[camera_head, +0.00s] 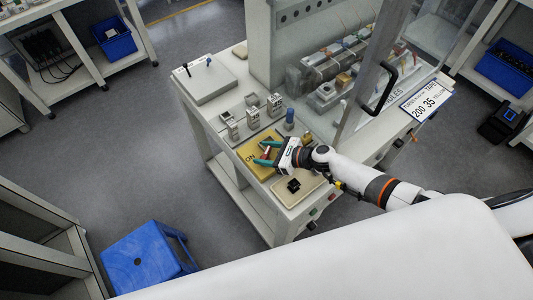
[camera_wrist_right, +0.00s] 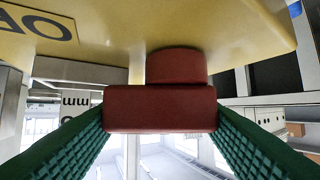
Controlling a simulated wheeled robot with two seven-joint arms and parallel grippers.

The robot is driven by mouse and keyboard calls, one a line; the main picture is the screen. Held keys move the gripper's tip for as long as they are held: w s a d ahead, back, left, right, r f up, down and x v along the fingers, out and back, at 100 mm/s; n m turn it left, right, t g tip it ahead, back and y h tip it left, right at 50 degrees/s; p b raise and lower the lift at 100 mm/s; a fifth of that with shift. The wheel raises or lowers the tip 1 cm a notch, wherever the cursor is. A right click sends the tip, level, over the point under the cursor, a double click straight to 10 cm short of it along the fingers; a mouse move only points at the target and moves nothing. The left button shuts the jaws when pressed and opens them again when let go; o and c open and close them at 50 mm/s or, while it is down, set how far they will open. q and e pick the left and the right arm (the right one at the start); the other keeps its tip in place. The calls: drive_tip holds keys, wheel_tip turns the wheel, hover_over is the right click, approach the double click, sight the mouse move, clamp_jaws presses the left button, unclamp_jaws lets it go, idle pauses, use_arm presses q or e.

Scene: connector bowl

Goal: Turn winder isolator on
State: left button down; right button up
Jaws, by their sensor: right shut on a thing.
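A red knob (camera_wrist_right: 160,109) stands out from the panel on a round red base. My right gripper (camera_head: 266,153) is over the panel, its green fingers on either side of the knob. In the right wrist view the fingers press on both ends of the knob's red bar. In the head view the fingers largely hide the knob. My left gripper is out of view.
A beige box with a black switch (camera_head: 293,185) sits close to the right gripper. Several small grey blocks (camera_head: 253,112) and a blue-topped cylinder (camera_head: 289,119) stand behind the panel. A glass door with a black handle (camera_head: 388,87) is at right. A blue stool (camera_head: 148,257) stands on the floor.

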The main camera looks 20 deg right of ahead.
drive_tip(key=n+g+y+b, duration=0.1)
drive_tip(key=n+g+b, duration=0.2)
drive_tip(key=b, duration=0.1)
drive_tip(key=n+g+y+b, duration=0.1)
drive_tip(key=n+g+b, duration=0.2)
drive_tip(key=g+b, duration=0.1)
drive_tip(key=n+g+y+b, duration=0.1)
drive_tip(key=n+g+b, duration=0.2)
drive_tip(key=b, duration=0.1)
drive_tip(key=shift+w+a+f+n+g, duration=0.2)
drive_tip(key=shift+a+f+n+g, duration=0.1)
drive_tip(key=shift+a+n, duration=0.1)
drive_tip(key=shift+r+n+g+b, duration=0.15)
drive_tip(key=shift+n+g+b, duration=0.45)
drive_tip(key=shift+g+b, duration=0.15)
drive_tip(key=shift+r+n+g+b, duration=0.15)
drive_tip(key=shift+n+g+b, duration=0.5)
drive_tip(key=shift+b, duration=0.1)
drive_tip(key=shift+s+h, duration=0.1)
drive_tip(key=shift+h, duration=0.2)
drive_tip(key=o, duration=1)
wheel_tip(320, 180, up, 10)
drive_tip(key=shift+a+r, duration=0.1)
